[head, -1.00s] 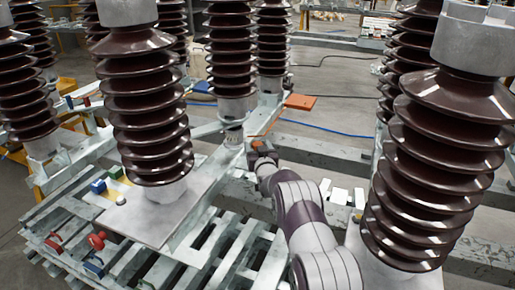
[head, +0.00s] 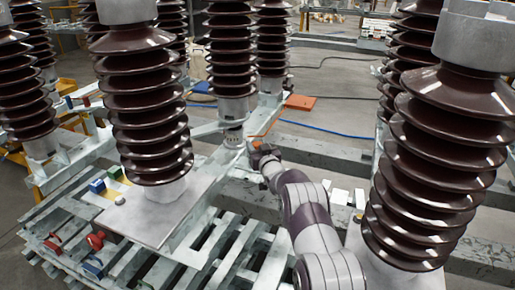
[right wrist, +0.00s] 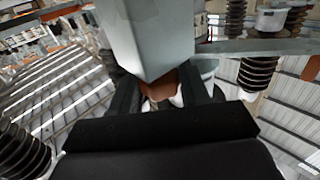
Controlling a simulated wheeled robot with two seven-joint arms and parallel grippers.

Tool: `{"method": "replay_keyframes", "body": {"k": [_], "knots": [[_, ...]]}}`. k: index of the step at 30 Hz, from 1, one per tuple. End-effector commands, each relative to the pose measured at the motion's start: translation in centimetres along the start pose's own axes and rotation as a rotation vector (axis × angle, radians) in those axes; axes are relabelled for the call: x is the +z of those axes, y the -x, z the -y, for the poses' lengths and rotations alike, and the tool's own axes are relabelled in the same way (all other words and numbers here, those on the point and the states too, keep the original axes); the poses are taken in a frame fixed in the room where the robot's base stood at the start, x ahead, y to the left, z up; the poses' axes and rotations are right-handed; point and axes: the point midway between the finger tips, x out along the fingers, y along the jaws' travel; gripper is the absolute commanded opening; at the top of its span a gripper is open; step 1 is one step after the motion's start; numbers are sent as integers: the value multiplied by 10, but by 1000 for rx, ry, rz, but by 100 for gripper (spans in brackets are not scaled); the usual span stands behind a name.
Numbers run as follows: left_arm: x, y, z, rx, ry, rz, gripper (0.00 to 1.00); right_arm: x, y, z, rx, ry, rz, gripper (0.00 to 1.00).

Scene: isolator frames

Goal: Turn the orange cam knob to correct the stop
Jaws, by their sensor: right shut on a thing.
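My right gripper (head: 258,151) is at the frame beam, beside the foot of the middle insulator column. In the right wrist view its two dark fingers (right wrist: 165,96) are shut on an orange-brown part, which looks like the orange cam knob (right wrist: 183,80). A pale grey metal block (right wrist: 155,35) stands right in front of the fingers and hides part of the knob. In the head view the gripper covers most of the knob, and its turn angle cannot be read. The stop cannot be made out. My left gripper is not in view.
Large brown ribbed insulators (head: 145,100) stand left and right (head: 435,150) of my right arm. A flat orange plate (head: 300,102) lies behind the gripper. Red handwheels (head: 96,241) and blue and green blocks (head: 97,186) are at the left. A blue cable (head: 325,130) crosses the floor.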

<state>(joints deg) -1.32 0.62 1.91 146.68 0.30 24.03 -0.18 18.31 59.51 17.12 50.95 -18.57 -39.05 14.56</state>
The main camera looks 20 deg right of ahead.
Motion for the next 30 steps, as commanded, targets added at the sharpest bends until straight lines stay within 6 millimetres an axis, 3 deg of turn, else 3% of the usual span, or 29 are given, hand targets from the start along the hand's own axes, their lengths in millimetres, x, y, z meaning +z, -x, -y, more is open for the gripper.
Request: {"method": "replay_keyframes", "body": {"k": [15,30], "knots": [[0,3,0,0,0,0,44,1,0,-2,-324,0,-1,14],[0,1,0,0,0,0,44,-1,0,-1,-411,0,-2,14]]}}
